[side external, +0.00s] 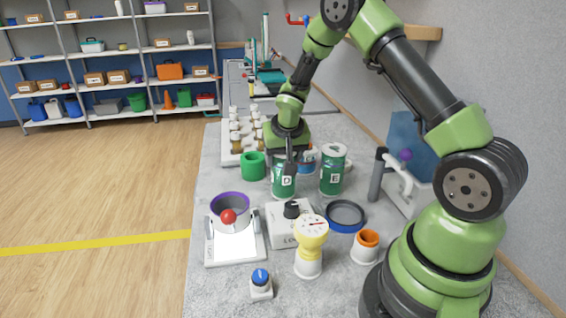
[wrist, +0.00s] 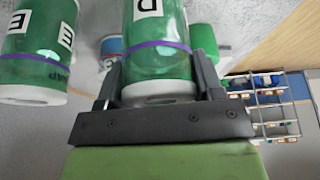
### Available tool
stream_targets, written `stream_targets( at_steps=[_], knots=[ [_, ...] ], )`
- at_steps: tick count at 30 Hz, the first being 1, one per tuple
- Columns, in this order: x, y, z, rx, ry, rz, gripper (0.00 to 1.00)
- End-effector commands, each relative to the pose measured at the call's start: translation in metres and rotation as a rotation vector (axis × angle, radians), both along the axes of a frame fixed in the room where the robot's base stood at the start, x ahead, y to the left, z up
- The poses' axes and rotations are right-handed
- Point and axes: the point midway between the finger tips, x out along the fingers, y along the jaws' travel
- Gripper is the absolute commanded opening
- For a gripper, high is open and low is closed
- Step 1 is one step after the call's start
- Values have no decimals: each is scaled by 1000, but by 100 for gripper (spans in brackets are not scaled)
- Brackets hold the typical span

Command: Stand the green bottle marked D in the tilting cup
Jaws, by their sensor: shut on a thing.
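The green bottle marked D (side external: 283,186) stands upright between the fingers of my gripper (side external: 289,160). In the wrist view the bottle (wrist: 155,38) fills the gap between the two fingers (wrist: 155,70), its purple band near the fingertips. My gripper is shut on its upper part. Whether its base touches the bench cannot be told.
A green bottle marked E (side external: 332,175) stands close at right. A green cup (side external: 252,166) is at left, and a blue-white container (side external: 307,162) is behind.

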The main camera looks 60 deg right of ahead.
Motion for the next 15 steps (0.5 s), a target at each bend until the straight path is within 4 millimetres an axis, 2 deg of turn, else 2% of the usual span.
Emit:
stream_targets(
  at_steps=[9,13,15],
  knots=[
    [1,0,59,-2,-9,-1,25],
    [1,1,79,-1,-7,1,25],
    [3,7,88,0,-5,15,25]
  ],
)
